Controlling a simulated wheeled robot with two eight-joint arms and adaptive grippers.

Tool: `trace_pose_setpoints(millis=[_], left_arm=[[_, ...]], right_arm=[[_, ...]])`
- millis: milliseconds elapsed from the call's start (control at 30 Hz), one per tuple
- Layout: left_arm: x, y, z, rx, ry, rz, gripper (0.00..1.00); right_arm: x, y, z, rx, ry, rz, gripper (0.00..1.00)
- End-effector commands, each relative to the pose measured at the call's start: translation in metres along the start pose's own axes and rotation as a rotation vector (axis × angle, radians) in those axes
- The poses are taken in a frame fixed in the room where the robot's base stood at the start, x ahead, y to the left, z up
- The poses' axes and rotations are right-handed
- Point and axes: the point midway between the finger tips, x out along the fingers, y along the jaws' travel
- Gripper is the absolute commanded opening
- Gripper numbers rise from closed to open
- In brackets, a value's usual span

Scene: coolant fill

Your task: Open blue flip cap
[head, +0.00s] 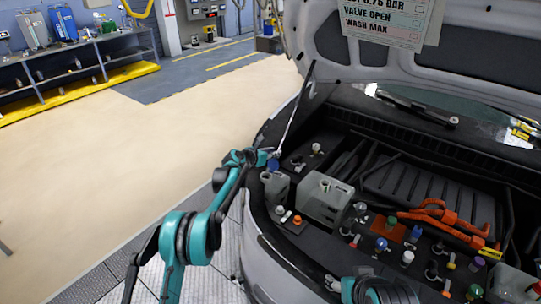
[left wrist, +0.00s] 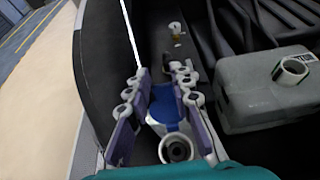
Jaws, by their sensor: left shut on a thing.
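The blue flip cap (head: 272,165) is at the top of a small grey reservoir (head: 275,186) at the left edge of the engine bay. My left gripper (head: 267,155) reaches it from the left. In the left wrist view the blue cap (left wrist: 165,104) sits between the two fingers of my left gripper (left wrist: 162,98), which is shut on it. Just below the cap there, a pale round neck (left wrist: 177,149) shows a dark opening. The cap appears raised beside this neck. My right gripper (head: 332,284) is partly visible at the bottom edge; its jaws are unclear.
A larger grey tank (head: 325,198) stands just right of the reservoir. A prop rod (head: 294,115) rises close by to the raised hood (head: 365,55). Several coloured caps and orange hoses (head: 445,217) fill the bay's right side. Open floor (head: 130,160) lies left.

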Motion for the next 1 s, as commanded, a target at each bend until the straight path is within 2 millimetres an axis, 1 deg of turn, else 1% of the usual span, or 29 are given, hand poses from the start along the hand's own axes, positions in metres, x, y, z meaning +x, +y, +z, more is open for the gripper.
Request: trace_pose_setpoints(millis=[67, 100, 167, 200, 267, 567, 667, 767, 867, 1000], left_arm=[[0.002, 0.001, 0.004, -0.003, -0.007, 0.006, 0.00], [0.002, 0.002, 0.004, -0.002, -0.006, 0.006, 0.03], [0.002, 0.001, 0.003, -0.002, -0.005, 0.005, 0.19], [0.002, 0.001, 0.002, -0.001, -0.005, 0.005, 0.29], [0.002, 0.001, 0.002, -0.001, -0.004, 0.004, 0.43], [0.003, 0.001, 0.001, 0.000, -0.002, 0.003, 0.43], [0.000, 0.001, 0.001, 0.000, -0.002, 0.003, 0.43], [-0.010, 0.002, 0.001, 0.000, -0.001, 0.004, 0.43], [-0.026, 0.001, 0.001, 0.000, -0.001, 0.003, 0.43], [-0.058, 0.001, 0.001, -0.001, -0.002, 0.005, 0.43]], right_arm=[[-0.001, 0.000, -0.001, 0.000, 0.000, 0.000, 0.58], [-0.001, 0.000, -0.001, 0.000, 0.000, 0.000, 0.58], [-0.001, 0.000, -0.001, 0.000, 0.000, 0.000, 0.58], [-0.001, 0.000, -0.001, 0.000, 0.000, 0.000, 0.58], [-0.001, 0.000, -0.001, 0.000, 0.000, 0.000, 0.58], [-0.001, 0.000, 0.000, 0.000, 0.000, 0.000, 0.58], [-0.001, 0.000, 0.000, 0.000, 0.000, 0.000, 0.58], [-0.001, 0.000, 0.000, 0.000, 0.000, 0.000, 0.58], [-0.001, 0.000, 0.000, 0.000, 0.000, 0.000, 0.58], [-0.001, 0.000, 0.000, 0.000, 0.000, 0.000, 0.58]])
